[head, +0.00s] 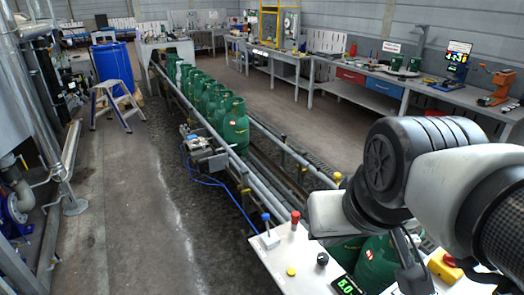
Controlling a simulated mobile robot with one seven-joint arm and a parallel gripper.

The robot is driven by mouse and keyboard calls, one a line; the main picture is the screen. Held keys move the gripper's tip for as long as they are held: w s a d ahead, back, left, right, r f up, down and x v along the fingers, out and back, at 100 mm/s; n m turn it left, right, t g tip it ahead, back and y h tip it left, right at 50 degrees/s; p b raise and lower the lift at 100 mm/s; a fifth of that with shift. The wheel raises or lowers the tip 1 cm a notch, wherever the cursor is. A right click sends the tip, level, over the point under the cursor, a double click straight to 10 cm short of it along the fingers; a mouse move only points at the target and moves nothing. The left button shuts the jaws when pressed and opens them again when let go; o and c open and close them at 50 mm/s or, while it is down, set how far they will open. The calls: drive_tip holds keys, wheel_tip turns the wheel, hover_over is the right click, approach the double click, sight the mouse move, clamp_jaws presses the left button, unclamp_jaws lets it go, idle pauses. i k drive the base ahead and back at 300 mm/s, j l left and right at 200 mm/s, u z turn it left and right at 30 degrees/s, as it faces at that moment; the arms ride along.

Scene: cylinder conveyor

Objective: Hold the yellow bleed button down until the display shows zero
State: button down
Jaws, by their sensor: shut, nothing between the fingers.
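The yellow button (291,271) is a small round cap on the white control panel (275,257) at the bottom of the head view. Nothing visible touches it. A black display (346,286) to its right is cut by the lower edge and shows green digits that look like 5.0. My arm reaches in from the right, over the right part of the panel, with a large dark joint and a white link. I cannot make out my gripper's fingers; the arm and the frame edge leave them out of sight.
The panel also carries a blue-topped lever (266,220), a red-topped control (295,217), a black knob (322,259) and a yellow box with a red button (447,263). Green cylinders (236,127) line the conveyor behind. More green cylinders stand beneath my arm.

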sight(290, 272)
drive_tip(key=i+j, duration=0.15)
drive_tip(key=j, duration=0.2)
drive_tip(key=i+j, duration=0.1)
drive_tip(key=j, duration=0.2)
drive_tip(key=i+j, duration=0.15)
drive_tip(key=j, duration=0.2)
drive_tip(key=i+j, duration=0.15)
drive_tip(key=j, duration=0.15)
drive_tip(key=i+j, duration=0.15)
drive_tip(key=j, duration=0.2)
drive_tip(key=z, duration=2.1)
